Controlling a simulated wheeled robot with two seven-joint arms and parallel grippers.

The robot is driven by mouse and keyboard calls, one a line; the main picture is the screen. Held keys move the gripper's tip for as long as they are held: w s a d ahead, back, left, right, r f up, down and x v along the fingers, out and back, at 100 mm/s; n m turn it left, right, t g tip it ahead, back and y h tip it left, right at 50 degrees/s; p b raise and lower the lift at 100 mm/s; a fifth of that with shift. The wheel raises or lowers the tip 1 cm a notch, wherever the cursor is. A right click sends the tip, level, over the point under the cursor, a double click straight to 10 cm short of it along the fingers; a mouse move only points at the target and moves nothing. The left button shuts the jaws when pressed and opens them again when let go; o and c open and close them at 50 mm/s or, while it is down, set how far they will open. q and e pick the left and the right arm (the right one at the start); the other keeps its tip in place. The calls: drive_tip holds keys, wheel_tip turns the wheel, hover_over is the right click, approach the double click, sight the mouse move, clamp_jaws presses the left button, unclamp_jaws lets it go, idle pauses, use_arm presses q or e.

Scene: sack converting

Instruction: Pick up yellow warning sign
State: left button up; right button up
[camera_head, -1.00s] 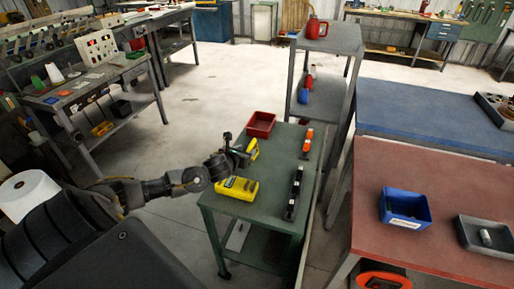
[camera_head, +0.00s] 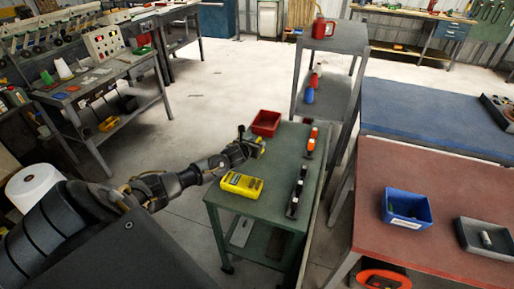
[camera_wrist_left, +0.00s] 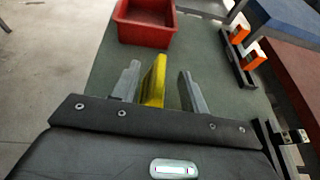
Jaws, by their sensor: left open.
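The yellow warning sign (camera_wrist_left: 154,82) stands as a thin upright yellow panel on the green table in the left wrist view. It is between the two grey fingers of my left gripper (camera_wrist_left: 160,86), nearer the left finger, with a clear gap to the right one. The fingers are open. In the head view my left gripper (camera_head: 252,143) is over the far left part of the green table (camera_head: 275,206), and it hides most of the sign, of which only a little yellow shows. My right gripper is not in view.
A red bin (camera_head: 265,122) sits just beyond the gripper. A yellow device (camera_head: 242,184) lies nearer on the same table. Black racks with orange parts (camera_head: 311,142) line the right side. A grey shelf (camera_head: 333,35) stands behind. A blue bin (camera_head: 407,207) is on the red table.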

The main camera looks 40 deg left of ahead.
use_arm(q)
drive_tip(key=shift+x, duration=0.9)
drive_tip(key=shift+c, duration=0.4)
clamp_jaws()
drive_tip(key=shift+r, duration=0.15)
drive_tip(key=shift+r, duration=0.3)
wheel_tip(320, 180, up, 3)
drive_tip(key=shift+f, duration=0.25)
drive_tip(key=s+a+r+b, duration=0.2)
drive_tip(key=s+r+b, duration=0.1)
drive_tip(key=s+r, duration=0.6)
drive_tip(key=s, duration=0.4)
drive_tip(key=shift+s+a+r, duration=0.25)
drive_tip(key=shift+s+r, duration=0.1)
drive_tip(key=shift+s, duration=0.05)
